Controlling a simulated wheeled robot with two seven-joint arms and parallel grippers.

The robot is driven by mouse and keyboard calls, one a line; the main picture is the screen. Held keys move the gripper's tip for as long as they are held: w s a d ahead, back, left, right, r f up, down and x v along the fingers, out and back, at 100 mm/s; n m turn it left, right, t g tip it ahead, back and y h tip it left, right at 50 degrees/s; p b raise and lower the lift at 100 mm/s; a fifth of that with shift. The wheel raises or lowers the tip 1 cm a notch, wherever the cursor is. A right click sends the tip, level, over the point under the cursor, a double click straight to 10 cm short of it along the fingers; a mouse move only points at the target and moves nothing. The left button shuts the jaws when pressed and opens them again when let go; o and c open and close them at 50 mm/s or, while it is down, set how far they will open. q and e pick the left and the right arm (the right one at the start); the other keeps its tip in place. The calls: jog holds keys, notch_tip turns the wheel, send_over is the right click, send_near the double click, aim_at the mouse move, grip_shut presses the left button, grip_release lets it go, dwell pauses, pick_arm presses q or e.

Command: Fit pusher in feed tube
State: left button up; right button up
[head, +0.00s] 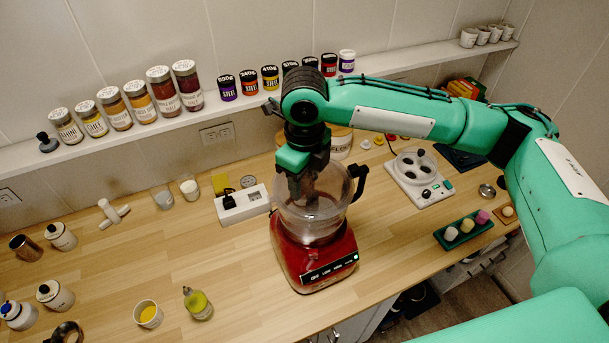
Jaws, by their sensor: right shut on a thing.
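The red food processor (316,258) stands on the wooden counter with its clear bowl (336,222) on top and a black handle at the bowl's right. My right gripper (307,192) points down over the bowl and is shut on the pusher. The pusher is mostly hidden by the fingers and the clear plastic. The feed tube cannot be made out clearly behind the gripper, so I cannot tell whether the pusher is inside it or above it. My left gripper is not in view.
A white power strip (243,205) lies left of the processor, and a white egg cooker (417,178) stands right. A yellow-green bottle (198,303) and a cup (148,314) stand front left. The counter's left middle is mostly clear.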

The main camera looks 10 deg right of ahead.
jog(key=shift+f+b, duration=0.4)
jog(key=shift+f, duration=0.7)
jog(key=o, duration=1)
jog(key=shift+r, duration=0.15)
jog(key=shift+r+b, duration=0.3)
jog(key=shift+r, duration=0.05)
jog(key=shift+r+b, duration=2.05)
jog(key=shift+r, duration=4.4)
